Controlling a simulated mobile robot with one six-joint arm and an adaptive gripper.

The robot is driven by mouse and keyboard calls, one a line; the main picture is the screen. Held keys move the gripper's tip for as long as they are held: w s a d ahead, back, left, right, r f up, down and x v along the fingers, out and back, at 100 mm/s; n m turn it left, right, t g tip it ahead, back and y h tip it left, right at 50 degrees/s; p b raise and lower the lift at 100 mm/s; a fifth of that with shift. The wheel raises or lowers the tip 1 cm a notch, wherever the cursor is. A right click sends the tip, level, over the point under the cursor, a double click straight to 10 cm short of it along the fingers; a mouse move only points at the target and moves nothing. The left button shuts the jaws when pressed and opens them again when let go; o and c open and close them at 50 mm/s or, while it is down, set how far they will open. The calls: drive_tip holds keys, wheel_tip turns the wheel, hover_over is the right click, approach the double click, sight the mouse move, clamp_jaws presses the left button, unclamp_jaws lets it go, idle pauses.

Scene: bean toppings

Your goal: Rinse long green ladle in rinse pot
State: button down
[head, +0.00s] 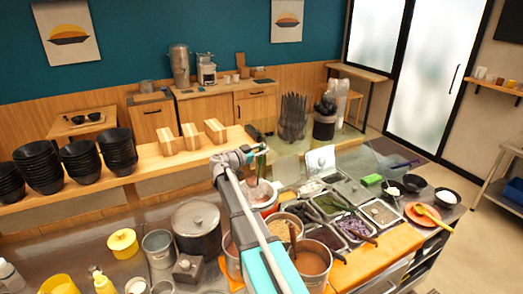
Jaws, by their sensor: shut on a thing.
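My gripper (258,151) is at the end of my raised arm, near the middle of the picture. It is shut on the long green ladle (261,166), whose handle hangs down steeply below the fingers. The ladle's lower end is over or inside a round light-rimmed pot (265,198), which looks like the rinse pot. My arm partly covers this pot. I cannot tell whether the ladle's bowl is under the surface or touching the pot's wall.
Topping trays (355,228) lie to the right. Stacked black bowls (83,157) line the wooden shelf (150,168) behind.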

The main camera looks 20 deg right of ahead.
drive_tip(key=shift+w, duration=0.15)
idle(0.5)
drive_tip(key=shift+w+a+r+m+g, duration=0.15)
drive_tip(key=shift+w+a+m+g, duration=0.35)
drive_tip(key=shift+g, duration=0.4)
drive_tip(key=shift+w+a+r+m+g+p, duration=0.15)
drive_tip(key=shift+w+a+m+g, duration=0.3)
drive_tip(key=shift+a+m+g, duration=0.55)
drive_tip(key=shift+w+a+r+m+g+p, duration=0.15)
drive_tip(key=shift+w+a+m+g, duration=0.4)
drive_tip(key=shift+g, duration=0.85)
drive_tip(key=shift+w+a+r+m+g+p, duration=0.15)
drive_tip(key=shift+w+a+m+g, duration=0.15)
drive_tip(key=shift+a+m+g, duration=0.75)
drive_tip(key=shift+d+f, duration=0.15)
drive_tip(key=shift+f, duration=0.1)
